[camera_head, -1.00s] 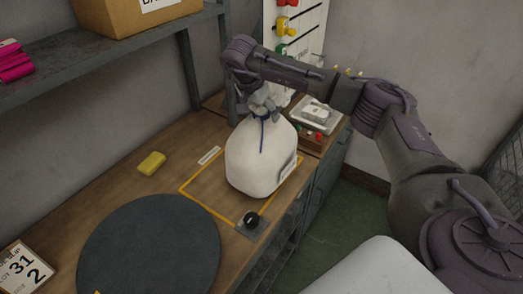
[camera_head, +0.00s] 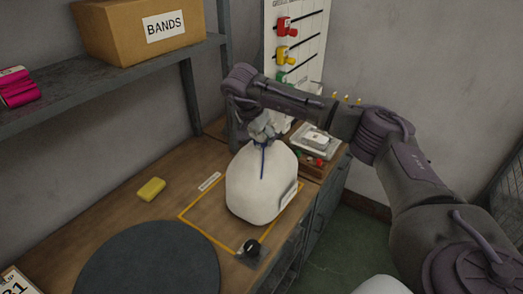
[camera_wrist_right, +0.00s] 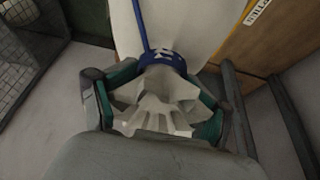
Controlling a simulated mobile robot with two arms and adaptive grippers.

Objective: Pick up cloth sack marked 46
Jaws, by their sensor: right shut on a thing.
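A white cloth sack (camera_head: 256,182) stands upright on the wooden bench inside a yellow outlined square. A blue tie cinches its neck and a blue cord hangs down its front. A label on its right side is too small to read. My right gripper (camera_head: 264,130) is above the sack, shut on its gathered neck. In the right wrist view the gripper (camera_wrist_right: 160,105) has its green-padded fingers on either side of the pleated white top (camera_wrist_right: 158,108), just by the blue tie (camera_wrist_right: 162,60). My left gripper is not in view.
A dark round disc (camera_head: 150,262) and a yellow block (camera_head: 151,189) lie on the bench to the left. A BANDS box (camera_head: 130,35) stands on the shelf. A small device (camera_head: 316,140) is behind the sack at right.

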